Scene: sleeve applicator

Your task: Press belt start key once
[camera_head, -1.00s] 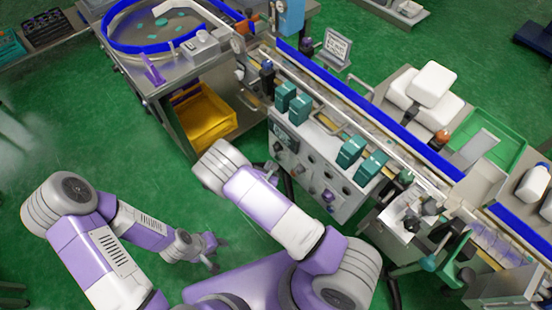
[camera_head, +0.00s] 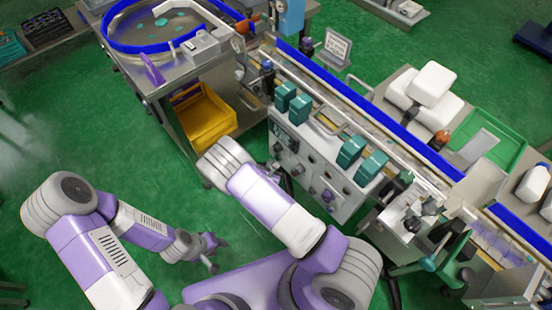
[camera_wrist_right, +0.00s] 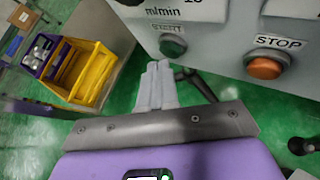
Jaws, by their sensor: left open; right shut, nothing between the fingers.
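The green belt start key (camera_wrist_right: 172,46), labelled START, is on the grey control panel, at the upper middle of the right wrist view. My right gripper (camera_wrist_right: 158,66) is shut and empty. Its fingertips show just below and slightly left of the key, with a small gap in the picture. The panel front (camera_head: 318,175) shows beside that arm, but I cannot make out the start key there. My left gripper (camera_head: 212,254) is open and empty, low over the green floor, away from the panel.
An orange STOP key (camera_wrist_right: 266,68) sits right of the start key on the same panel. A yellow bin (camera_wrist_right: 82,72), also in the head view (camera_head: 204,118), stands at left under the turntable bench. Teal boxes (camera_head: 351,150) stand on top of the panel housing.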

